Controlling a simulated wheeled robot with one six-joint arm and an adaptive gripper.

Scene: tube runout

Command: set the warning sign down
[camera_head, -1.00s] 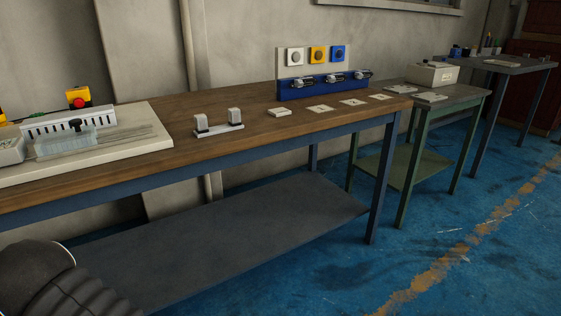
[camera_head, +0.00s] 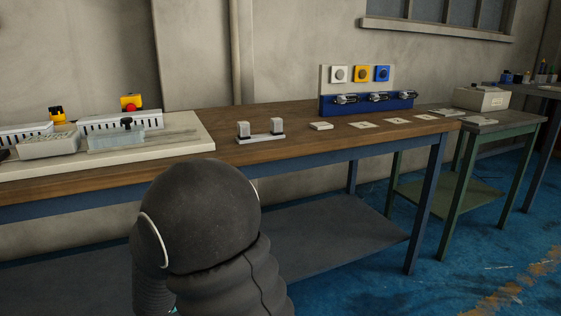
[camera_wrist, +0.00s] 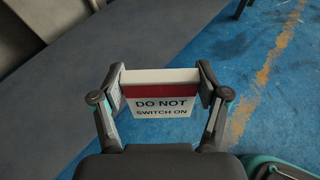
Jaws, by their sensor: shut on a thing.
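The warning sign (camera_wrist: 163,103) is a white plate with a red band and the words "DO NOT SWITCH ON". It shows in the wrist view between the two fingers of my gripper (camera_wrist: 162,88). My gripper is shut on its left and right edges and holds it with the lettering facing the wrist camera. Below it in that view are the blue floor and a grey surface, apart from the sign. In the head view my dark arm fills the lower middle, and neither the sign nor the gripper can be seen there.
The wooden workbench (camera_head: 290,150) carries a white board (camera_head: 190,148) at left and a small two-post holder (camera_head: 260,133). Further right are several flat plates and a blue rack (camera_head: 366,104). A green side table (camera_head: 490,128) stands beyond. Bare wood lies along the bench's front.

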